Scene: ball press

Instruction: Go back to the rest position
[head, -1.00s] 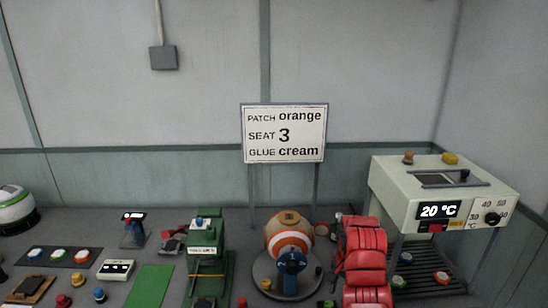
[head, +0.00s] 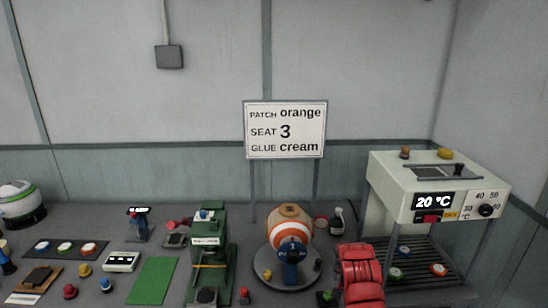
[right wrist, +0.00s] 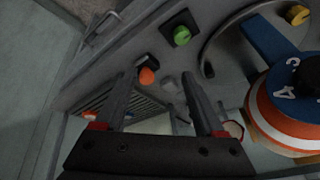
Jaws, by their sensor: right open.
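My right gripper (right wrist: 162,88) is open in the right wrist view, with nothing between its two dark fingers. It is apart from the orange and white ball (right wrist: 262,125), which is at the right of that view. In the head view my red right arm stands at the bottom, right of the ball (head: 289,221), and its fingers cannot be made out there. The ball sits on a round grey stand (head: 262,270) behind a blue numbered piece (head: 291,250). My left gripper is not in view.
A green press (head: 207,255) stands left of the ball. A cream heater box (head: 390,185) showing 20 °C stands above a rack (head: 425,262) at right. A sign (head: 285,130) stands behind. Small knobs and a green mat (head: 153,281) lie at left.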

